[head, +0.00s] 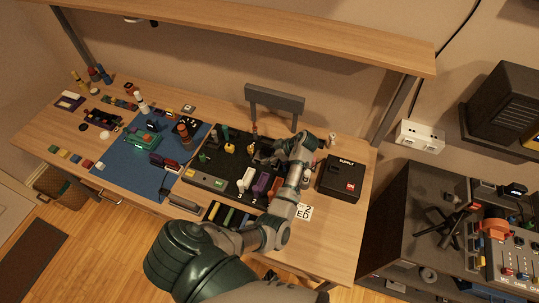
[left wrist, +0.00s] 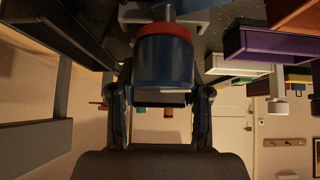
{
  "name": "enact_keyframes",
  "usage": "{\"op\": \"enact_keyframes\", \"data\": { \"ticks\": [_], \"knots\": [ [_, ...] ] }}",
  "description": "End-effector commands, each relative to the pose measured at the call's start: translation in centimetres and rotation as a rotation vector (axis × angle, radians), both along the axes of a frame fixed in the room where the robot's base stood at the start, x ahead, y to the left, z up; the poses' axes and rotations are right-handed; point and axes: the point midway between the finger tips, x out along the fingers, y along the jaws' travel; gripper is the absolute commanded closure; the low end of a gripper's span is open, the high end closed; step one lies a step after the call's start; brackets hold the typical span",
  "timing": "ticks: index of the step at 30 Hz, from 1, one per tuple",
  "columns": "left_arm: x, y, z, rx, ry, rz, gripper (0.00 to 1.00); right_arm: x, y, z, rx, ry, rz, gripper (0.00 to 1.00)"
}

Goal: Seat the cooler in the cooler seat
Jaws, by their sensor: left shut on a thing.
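My left gripper (head: 262,156) reaches over the right part of the dark board (head: 212,166) in the head view, its jaws small and partly hidden by my wrist. In the left wrist view, the gripper (left wrist: 160,100) is shut on a blue cylinder with a red band (left wrist: 165,62), between its two fingers. I cannot tell whether this cylinder is the cooler. The cooler seat cannot be made out for certain. My right gripper is not in view.
White (head: 246,178), purple (head: 261,184) and orange blocks stand on the board beside my forearm. A black supply box (head: 340,181) stands to the right. A grey panel (head: 275,100) stands behind. A blue mat (head: 125,165) with several small items lies to the left.

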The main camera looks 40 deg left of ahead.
Motion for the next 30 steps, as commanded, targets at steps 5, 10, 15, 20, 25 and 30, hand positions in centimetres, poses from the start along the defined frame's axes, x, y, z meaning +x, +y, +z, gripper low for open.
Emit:
{"op": "enact_keyframes", "data": {
  "ticks": [5, 10, 15, 20, 25, 30],
  "knots": [
    [0.0, 0.0, -0.5, 0.0, -0.001, 0.001, 1.0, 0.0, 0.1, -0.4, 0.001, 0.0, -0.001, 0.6],
    [0.0, 0.0, -0.9, 0.0, -0.001, 0.001, 1.0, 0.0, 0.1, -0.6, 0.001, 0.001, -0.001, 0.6],
    [0.0, 0.0, -1.2, 0.0, -0.001, 0.001, 0.45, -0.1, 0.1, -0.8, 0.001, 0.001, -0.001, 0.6],
    [0.0, 0.0, -1.1, 0.0, -0.001, 0.001, 0.23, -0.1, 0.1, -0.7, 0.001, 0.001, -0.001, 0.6],
    [0.0, 0.0, -1.2, 0.0, -0.001, 0.001, 0.23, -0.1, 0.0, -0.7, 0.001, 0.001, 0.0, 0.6],
    [0.2, -0.4, -0.7, -0.002, -0.001, -0.001, 0.23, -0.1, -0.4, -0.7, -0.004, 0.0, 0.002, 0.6]
  ]
}}
